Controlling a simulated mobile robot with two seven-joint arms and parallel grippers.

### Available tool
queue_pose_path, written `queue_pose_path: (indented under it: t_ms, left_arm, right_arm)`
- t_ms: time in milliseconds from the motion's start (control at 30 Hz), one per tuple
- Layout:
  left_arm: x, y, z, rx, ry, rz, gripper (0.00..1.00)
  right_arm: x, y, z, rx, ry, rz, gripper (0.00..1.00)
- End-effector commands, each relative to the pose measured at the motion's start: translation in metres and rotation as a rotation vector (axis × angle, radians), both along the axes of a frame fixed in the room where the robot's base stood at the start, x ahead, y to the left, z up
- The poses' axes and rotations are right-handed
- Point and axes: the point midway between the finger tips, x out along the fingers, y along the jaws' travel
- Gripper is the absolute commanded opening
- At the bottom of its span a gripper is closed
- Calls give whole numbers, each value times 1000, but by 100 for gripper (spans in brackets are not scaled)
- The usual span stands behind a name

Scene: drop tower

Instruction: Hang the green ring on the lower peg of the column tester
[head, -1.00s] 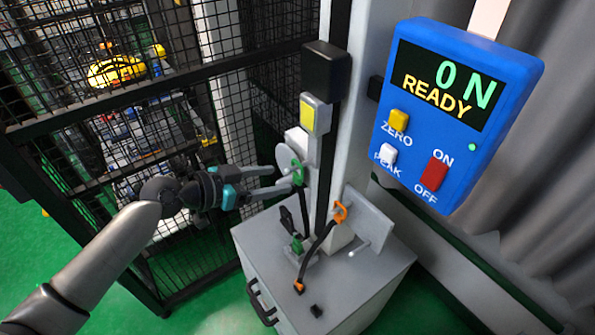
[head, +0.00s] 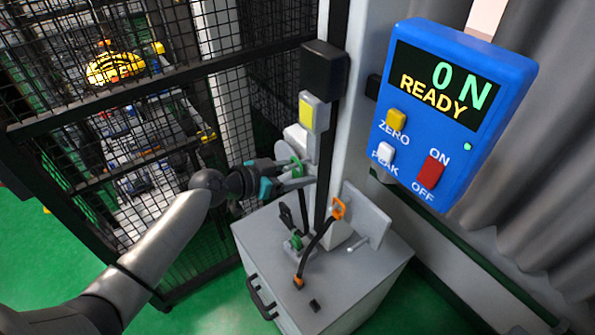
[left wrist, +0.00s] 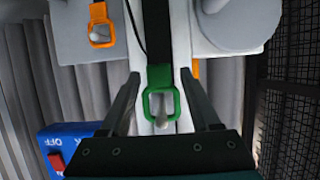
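The green ring (head: 297,172) is at the column tester (head: 325,190), on the end of a black strap that runs down from it. In the left wrist view the green ring (left wrist: 148,105) is between my spread fingers with a gap on each side, and a pale peg tip (left wrist: 160,122) shows through it. My left gripper (head: 305,172) is open at the ring; it also shows in the left wrist view (left wrist: 159,78). I cannot tell which peg is the lower one. My right gripper is not in view.
An orange ring (head: 339,208) with a black strap is beside a grey plate (head: 372,222). A green fitting (head: 296,241) is on the grey cabinet (head: 345,290). A blue display (head: 455,110) reads 0 N READY. A black mesh fence (head: 160,100) stands on the left.

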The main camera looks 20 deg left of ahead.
Motion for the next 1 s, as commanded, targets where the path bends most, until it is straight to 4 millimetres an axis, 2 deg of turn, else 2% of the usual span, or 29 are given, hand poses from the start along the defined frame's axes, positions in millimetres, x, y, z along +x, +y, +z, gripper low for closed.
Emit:
queue_pose_path:
  t_ms: [67, 533, 700, 733, 800, 1000]
  left_arm:
    - [0, 0, 0, 0, 0, 0, 53]
    - [0, 0, 0, 0, 0, 0, 0]
    - [0, 0, 0, 0, 0, 0, 0]
    - [0, 0, 0, 0, 0, 0, 31]
    - [0, 0, 0, 0, 0, 0, 23]
    - [0, 0, 1, 0, 0, 0, 22]
  right_arm:
    - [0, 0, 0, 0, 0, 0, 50]
    - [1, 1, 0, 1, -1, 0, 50]
    - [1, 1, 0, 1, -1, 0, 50]
    - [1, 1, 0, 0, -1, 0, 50]
    - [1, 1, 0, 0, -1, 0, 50]
    - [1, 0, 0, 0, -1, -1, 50]
